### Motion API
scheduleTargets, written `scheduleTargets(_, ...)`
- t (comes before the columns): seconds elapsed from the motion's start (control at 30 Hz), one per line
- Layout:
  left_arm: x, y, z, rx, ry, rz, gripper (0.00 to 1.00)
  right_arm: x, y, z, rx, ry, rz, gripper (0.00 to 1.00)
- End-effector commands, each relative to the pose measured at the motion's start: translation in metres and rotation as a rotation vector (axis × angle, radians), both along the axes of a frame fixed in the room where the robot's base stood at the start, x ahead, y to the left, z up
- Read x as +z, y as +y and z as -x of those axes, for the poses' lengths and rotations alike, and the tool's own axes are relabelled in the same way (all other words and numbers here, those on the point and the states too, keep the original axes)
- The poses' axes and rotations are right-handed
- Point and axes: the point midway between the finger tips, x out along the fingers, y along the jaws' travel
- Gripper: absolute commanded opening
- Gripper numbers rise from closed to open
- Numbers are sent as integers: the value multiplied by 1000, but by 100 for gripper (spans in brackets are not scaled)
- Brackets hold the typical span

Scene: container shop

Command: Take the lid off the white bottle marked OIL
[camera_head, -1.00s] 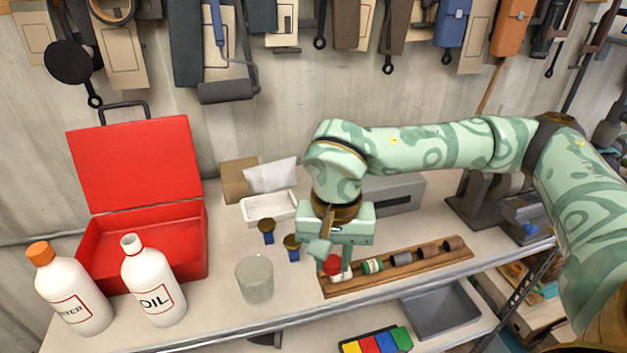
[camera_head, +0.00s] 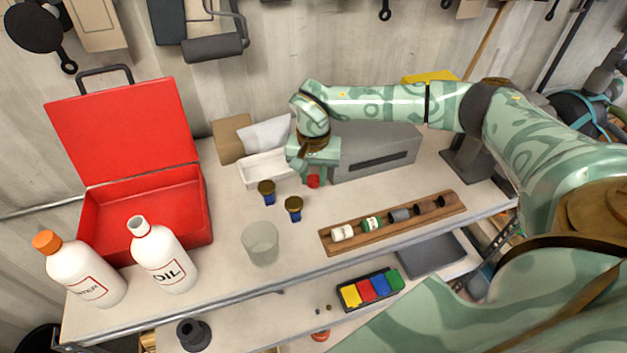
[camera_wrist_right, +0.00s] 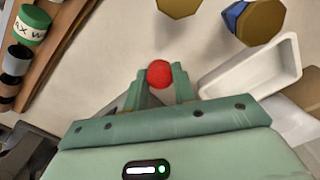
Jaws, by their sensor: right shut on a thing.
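The white bottle marked OIL (camera_head: 165,262) stands upright on the left of the bench, in front of the red box. Its neck (camera_head: 138,226) shows an open grey mouth, with no lid visible on it. My right gripper (camera_head: 312,180) is well to the right of the bottle, near the grey box, and shut on a small red round piece (camera_wrist_right: 159,74) that looks like a lid. The red piece also shows in the head view (camera_head: 313,181). My left gripper is not in view.
A white bottle with an orange lid (camera_head: 46,242) stands left of the OIL bottle. The open red box (camera_head: 200,215) is behind. A clear glass (camera_head: 260,244), two blue pieces with brown tops (camera_head: 293,208), a white tray (camera_head: 262,170) and a wooden rack (camera_head: 400,222) occupy the bench.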

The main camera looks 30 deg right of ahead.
Motion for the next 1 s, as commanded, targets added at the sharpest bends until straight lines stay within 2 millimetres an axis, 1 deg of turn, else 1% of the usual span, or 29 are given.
scheduleTargets(0.03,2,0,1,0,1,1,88,-6,-2,-3,-1,3,0,0)
scheduleTargets(0.1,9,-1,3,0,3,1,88,-16,-2,-2,-1,7,-1,0)
scheduleTargets(0.23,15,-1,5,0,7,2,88,-32,-2,-2,-1,4,0,0)
scheduleTargets(0.6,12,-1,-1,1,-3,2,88,-39,-2,-3,-1,1,0,0)
scheduleTargets(0.63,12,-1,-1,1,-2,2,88,-38,-2,-3,-1,1,0,32)
scheduleTargets(0.7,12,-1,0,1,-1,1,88,-38,-2,-3,-1,1,0,49)
scheduleTargets(1.0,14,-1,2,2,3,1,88,-35,-2,-3,-1,1,0,49)
